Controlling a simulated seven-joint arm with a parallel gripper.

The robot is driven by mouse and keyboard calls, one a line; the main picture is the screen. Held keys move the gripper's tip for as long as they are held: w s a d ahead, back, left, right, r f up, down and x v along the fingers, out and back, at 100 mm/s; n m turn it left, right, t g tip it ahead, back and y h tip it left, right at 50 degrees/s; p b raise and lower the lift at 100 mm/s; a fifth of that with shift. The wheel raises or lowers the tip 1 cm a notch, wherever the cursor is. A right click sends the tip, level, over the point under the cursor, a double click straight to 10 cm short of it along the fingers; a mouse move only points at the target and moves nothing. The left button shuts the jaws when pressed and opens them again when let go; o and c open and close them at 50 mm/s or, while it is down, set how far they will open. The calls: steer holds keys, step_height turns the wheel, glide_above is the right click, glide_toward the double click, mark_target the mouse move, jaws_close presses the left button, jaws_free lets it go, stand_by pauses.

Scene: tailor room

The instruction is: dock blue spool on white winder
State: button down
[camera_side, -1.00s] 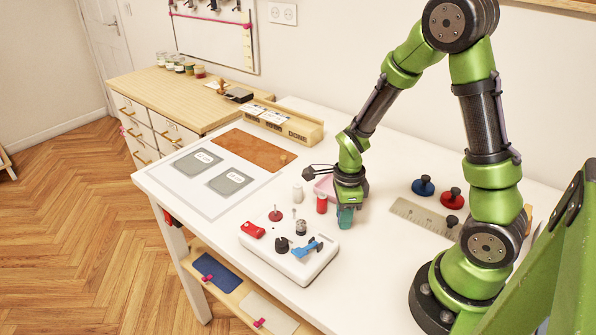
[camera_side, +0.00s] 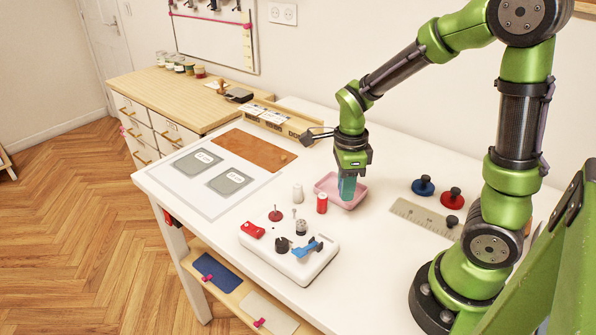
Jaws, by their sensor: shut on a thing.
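My gripper (camera_side: 350,176) is shut on the blue spool (camera_side: 347,189), a teal-blue cylinder that points down. Its upper part is hidden between the jaws. The spool appears to be off the table, seen in front of the pink tray. The white winder (camera_side: 312,267) is a white base at the front of the table, to the lower left of my gripper. On it are a red block (camera_side: 252,230), a red-topped pin (camera_side: 275,214), dark and grey posts (camera_side: 283,245) and a blue lever (camera_side: 307,248). The held spool is apart from the winder.
A white spool (camera_side: 298,194) and a red spool (camera_side: 322,203) stand between winder and gripper. The pink tray (camera_side: 360,199) is behind the held spool. Blue (camera_side: 423,187) and red (camera_side: 452,198) knobbed discs and a ruler (camera_side: 410,214) lie to the right. A brown mat (camera_side: 254,151) is at left.

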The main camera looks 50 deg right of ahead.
steer(key=w+a+n, duration=0.1)
steer(key=w+a, duration=0.2)
steer(key=w+a+r+n, duration=0.1)
steer(key=w+a+n, duration=0.1)
steer(key=w+a, duration=0.2)
steer(key=w+a+r+n, duration=0.1)
steer(key=w+a, duration=0.3)
steer(key=shift+w+r, duration=0.1)
steer(key=shift+w, duration=0.15)
steer(key=shift+f, duration=2.8)
steer(key=shift+f, duration=0.55)
steer(key=c, duration=1.2)
jaws_free()
step_height(320, 180, up, 11)
